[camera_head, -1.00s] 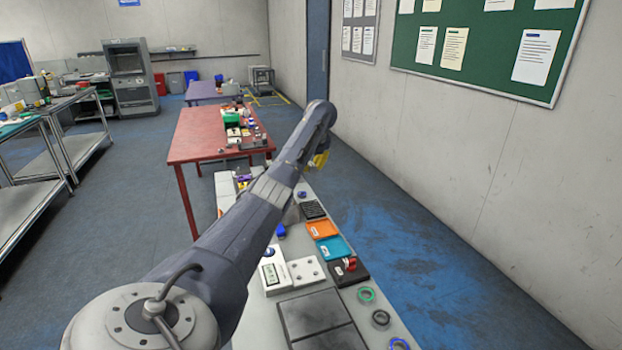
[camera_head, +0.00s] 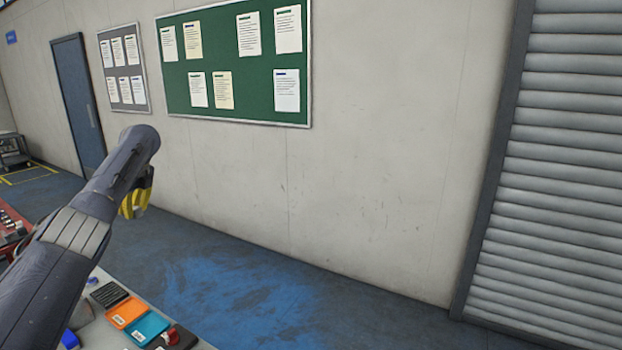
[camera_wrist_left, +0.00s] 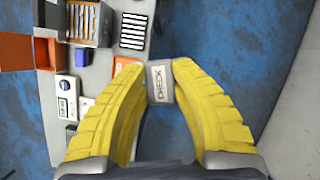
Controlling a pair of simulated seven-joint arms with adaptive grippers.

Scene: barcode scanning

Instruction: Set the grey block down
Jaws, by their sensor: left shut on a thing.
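The grey block (camera_wrist_left: 161,82) is held between the yellow fingers of my left gripper (camera_wrist_left: 158,92) in the left wrist view. A white label reading "CHECK" is on its visible face. The fingers are shut on its two sides. Behind it in this view are the table's edge and the blue floor; its height above them is hard to tell. My right gripper is in neither view.
In the head view an orange tray (camera_head: 127,312) and a teal tray (camera_head: 148,328) lie near the table's edge.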

